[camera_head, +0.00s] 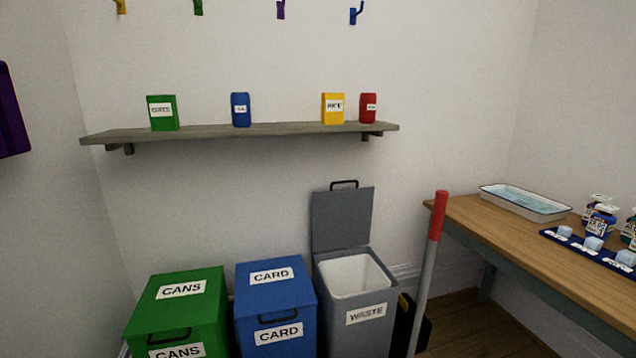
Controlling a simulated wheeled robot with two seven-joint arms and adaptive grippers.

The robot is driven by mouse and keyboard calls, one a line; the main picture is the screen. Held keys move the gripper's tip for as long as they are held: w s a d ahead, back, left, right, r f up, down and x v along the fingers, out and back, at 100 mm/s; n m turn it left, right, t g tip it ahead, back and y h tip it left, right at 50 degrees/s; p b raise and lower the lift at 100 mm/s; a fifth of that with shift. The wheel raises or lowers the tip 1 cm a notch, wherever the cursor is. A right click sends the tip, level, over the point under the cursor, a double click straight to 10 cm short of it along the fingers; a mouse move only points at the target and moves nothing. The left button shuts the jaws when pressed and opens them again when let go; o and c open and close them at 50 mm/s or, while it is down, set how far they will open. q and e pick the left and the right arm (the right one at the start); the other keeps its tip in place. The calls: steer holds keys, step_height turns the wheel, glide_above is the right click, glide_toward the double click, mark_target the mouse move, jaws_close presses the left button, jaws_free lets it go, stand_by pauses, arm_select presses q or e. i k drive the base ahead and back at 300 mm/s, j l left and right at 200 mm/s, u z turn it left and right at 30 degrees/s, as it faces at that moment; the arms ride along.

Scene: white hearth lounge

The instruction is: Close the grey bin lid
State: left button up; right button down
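The grey bin (375,312), labelled WASTE, stands on the floor below the shelf. Its grey lid (341,220) is open and stands upright at the bin's back edge, with a dark handle (344,184) along its top. The pale inside of the bin shows, and it looks empty as far as I can see. Neither of my grippers is in the head view.
A blue CARD bin (293,304) and a green CANS bin (203,310), both closed, stand left of the grey bin. A red-topped pole (437,217) rises close on its right. A wooden table (485,225) is at right; a shelf (290,130) hangs above.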

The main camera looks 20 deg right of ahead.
mark_target(341, 219)
steer(key=i+l+u, duration=0.15)
steer(key=l+u, duration=0.65)
steer(key=l, duration=0.2)
